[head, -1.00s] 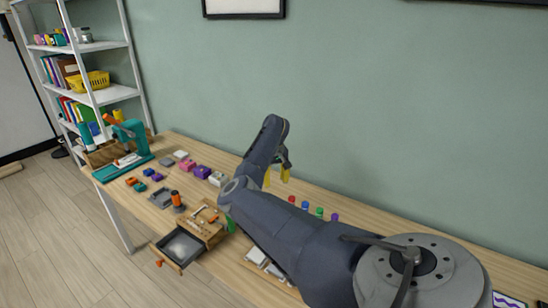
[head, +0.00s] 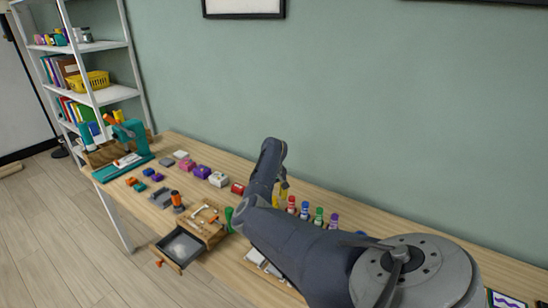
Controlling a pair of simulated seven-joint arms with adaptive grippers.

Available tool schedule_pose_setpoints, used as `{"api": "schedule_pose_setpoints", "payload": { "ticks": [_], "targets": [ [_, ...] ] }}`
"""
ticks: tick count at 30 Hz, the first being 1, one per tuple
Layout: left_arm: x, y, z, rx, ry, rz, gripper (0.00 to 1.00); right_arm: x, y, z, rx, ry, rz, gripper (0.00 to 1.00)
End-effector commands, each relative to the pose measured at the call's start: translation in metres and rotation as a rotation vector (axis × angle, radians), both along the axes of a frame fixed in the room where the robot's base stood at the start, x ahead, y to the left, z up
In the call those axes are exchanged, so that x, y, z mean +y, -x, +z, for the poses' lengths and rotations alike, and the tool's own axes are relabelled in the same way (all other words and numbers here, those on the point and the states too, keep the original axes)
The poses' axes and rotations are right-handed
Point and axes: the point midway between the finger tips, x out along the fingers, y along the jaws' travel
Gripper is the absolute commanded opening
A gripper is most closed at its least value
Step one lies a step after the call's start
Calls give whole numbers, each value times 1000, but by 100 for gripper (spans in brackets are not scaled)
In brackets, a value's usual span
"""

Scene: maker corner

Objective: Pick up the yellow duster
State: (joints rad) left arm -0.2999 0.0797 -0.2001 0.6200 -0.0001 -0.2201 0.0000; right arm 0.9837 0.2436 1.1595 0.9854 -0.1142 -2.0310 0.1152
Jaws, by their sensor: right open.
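I cannot make out a yellow duster in the head view; my right arm hides part of the workbench (head: 395,230). My right gripper (head: 280,197) is above the bench near its back edge, beside a row of small bottles. My left gripper is not in view.
Red (head: 291,204), blue (head: 305,208), green (head: 318,216) and purple (head: 333,220) bottles stand close right of the gripper. A wooden box (head: 205,227), open drawer (head: 180,248) and teal machine (head: 130,145) are farther left.

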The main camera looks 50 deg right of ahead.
Motion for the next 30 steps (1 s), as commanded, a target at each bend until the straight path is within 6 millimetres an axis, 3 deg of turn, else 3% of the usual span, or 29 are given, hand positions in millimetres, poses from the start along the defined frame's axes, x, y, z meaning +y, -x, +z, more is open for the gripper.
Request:
{"api": "schedule_pose_setpoints", "payload": {
  "ticks": [9, 22, 30],
  "targets": [
    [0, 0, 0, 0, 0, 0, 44, 0, 0, -7, 0, 0, 0, 49],
    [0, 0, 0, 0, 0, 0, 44, 0, 0, -6, 0, 0, 0, 0],
    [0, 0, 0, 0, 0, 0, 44, 0, 0, -6, 0, 0, 0, 0]
  ]
}}
